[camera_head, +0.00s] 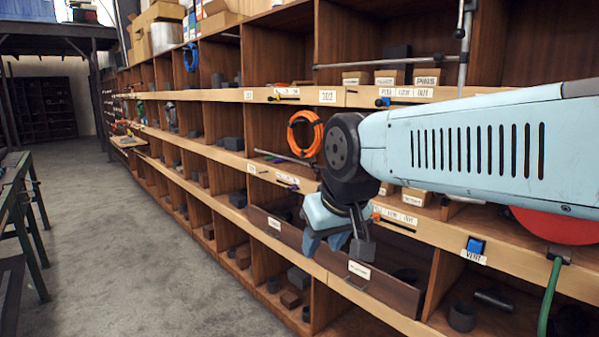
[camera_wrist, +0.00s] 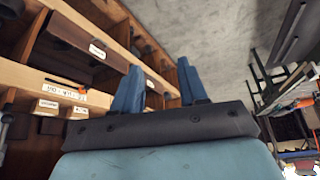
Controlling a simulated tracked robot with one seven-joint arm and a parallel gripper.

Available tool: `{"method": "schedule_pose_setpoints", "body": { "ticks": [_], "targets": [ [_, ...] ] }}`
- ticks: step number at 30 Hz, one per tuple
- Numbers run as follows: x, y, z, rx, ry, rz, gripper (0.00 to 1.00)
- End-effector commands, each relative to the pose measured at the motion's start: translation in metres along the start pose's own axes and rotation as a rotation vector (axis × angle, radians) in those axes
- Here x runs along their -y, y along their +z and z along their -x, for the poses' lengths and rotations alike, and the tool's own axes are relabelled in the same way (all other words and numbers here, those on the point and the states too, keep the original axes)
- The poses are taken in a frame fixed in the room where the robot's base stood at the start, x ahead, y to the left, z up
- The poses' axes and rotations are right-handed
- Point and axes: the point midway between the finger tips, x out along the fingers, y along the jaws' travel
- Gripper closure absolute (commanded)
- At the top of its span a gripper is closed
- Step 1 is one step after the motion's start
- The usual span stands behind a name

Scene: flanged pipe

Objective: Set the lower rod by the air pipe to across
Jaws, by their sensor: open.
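My gripper (camera_head: 323,242) hangs from my light blue arm in front of the shelf, at the height of the lower ledges. Its two blue fingers stand apart with nothing between them in the wrist view (camera_wrist: 158,68). At upper right, a thin grey horizontal rod (camera_head: 390,63) meets an upright grey pipe (camera_head: 467,45), well above my gripper. Another slim rod (camera_head: 284,157) lies slanted in a cubby left of my wrist. I cannot tell which is the lower rod by the air pipe; no label for air is readable. My arm hides part of the shelf.
A blue handle (camera_head: 475,245) sits above a VENT label, with a green hose (camera_head: 549,298) to its right. A red disc (camera_head: 555,226) shows under my arm. A coiled orange hose (camera_head: 304,133) hangs behind my wrist. The grey aisle floor (camera_head: 110,240) is clear.

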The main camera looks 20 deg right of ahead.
Motion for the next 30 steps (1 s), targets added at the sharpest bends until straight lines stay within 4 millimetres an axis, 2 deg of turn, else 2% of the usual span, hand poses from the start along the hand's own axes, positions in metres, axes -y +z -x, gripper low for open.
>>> {"method": "schedule_pose_setpoints", "body": {
  "ticks": [11, 15, 17, 23, 30],
  "targets": [
    [0.000, 0.000, 0.000, -0.001, 0.000, 0.000, 0.57],
    [-0.001, -0.003, 0.000, 0.003, 0.002, 0.006, 0.46],
    [-0.003, -0.007, 0.000, 0.010, 0.008, 0.018, 0.45],
    [-0.026, -0.042, -0.007, 0.075, 0.060, 0.120, 0.45],
    [-0.060, -0.103, -0.029, 0.188, 0.160, 0.298, 0.45]
  ]
}}
